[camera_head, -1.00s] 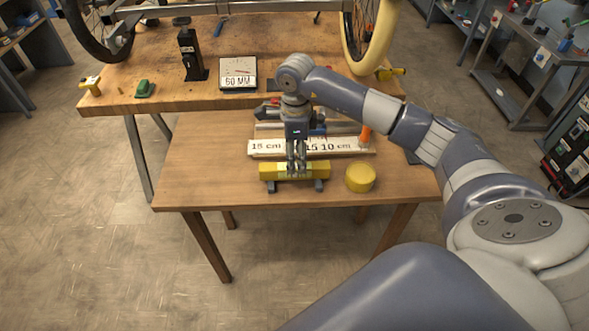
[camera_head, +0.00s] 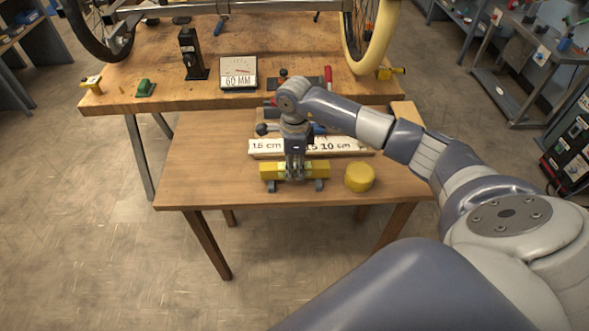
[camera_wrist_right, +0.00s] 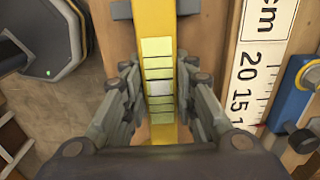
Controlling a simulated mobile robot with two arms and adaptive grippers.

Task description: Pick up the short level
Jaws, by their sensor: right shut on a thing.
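The short level (camera_head: 317,170) is a yellow bar lying on two small dark supports near the front edge of the lower wooden table. In the right wrist view the level (camera_wrist_right: 158,28) runs up the middle, with pale label panels between the fingers. My right gripper (camera_head: 295,178) reaches down over its middle and is shut on it. The same gripper (camera_wrist_right: 160,110) shows in the wrist view with a finger on each side of the bar. The level still appears at its supports' height. My left gripper is not in view.
A yellow round tape (camera_head: 359,177) stands right of the level. A white ruler (camera_head: 330,144) marked in cm lies behind it. The higher workbench (camera_head: 160,95) behind carries a 60 MM sign (camera_head: 239,75) and a black stand (camera_head: 192,55). The table's left part is clear.

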